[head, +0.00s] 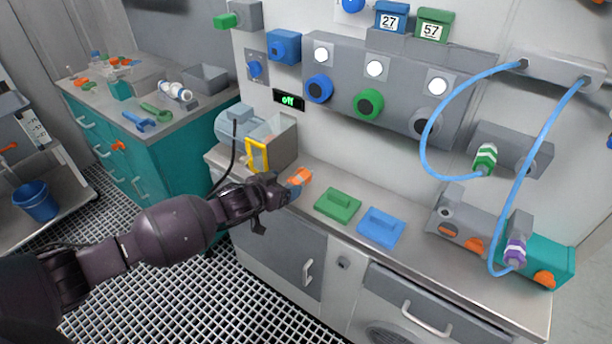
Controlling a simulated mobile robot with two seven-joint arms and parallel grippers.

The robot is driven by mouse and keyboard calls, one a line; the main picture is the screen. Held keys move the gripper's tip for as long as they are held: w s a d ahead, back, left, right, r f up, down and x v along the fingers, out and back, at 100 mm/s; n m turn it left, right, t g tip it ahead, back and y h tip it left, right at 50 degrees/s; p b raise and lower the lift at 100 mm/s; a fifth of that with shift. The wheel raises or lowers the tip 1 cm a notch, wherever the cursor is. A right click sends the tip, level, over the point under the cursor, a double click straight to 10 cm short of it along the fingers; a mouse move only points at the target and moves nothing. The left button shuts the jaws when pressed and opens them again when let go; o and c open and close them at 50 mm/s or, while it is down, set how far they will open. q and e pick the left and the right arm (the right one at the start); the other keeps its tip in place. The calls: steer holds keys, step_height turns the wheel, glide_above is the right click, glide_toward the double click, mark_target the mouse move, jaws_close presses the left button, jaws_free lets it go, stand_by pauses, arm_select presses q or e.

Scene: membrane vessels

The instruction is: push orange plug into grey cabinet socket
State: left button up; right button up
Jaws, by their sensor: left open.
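My left gripper (277,200) is open, over the front edge of the counter. A blue-grey piece lies between it and the orange piece; I cannot tell whether they touch. A small dark socket plate (343,263) sits on the front of the grey cabinet (328,276), below and right of the gripper. A black cable (234,158) hangs from the motor-like unit and passes behind my arm; its lower end is hidden. My right gripper is out of view.
A green block (338,205) and a blue block (380,228) lie on the counter right of the gripper. Cabinet handles (307,271) stick out below. Blue hoses (429,140) hang at the right.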

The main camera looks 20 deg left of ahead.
mark_target(296, 182)
arm_select(q)
steer(key=shift+w+d+f+b, duration=0.25)
steer(key=shift+w+f+b, duration=0.15)
steer(key=shift+w, duration=0.1)
steer(key=shift+w+d+f+b, duration=0.2)
steer(key=shift+w+f+b, duration=0.15)
steer(key=shift+w+f, duration=0.1)
steer(key=b+x, duration=0.1)
steer(key=x, duration=0.1)
steer(key=shift+w+d, duration=0.15)
steer(key=shift+w, duration=0.25)
steer(key=shift+w+d, duration=0.15)
steer(key=shift+w, duration=0.2)
steer(key=shift+w+d+f+b, duration=0.1)
steer(key=shift+w+d+b, duration=0.15)
steer(key=shift+w+b, duration=0.25)
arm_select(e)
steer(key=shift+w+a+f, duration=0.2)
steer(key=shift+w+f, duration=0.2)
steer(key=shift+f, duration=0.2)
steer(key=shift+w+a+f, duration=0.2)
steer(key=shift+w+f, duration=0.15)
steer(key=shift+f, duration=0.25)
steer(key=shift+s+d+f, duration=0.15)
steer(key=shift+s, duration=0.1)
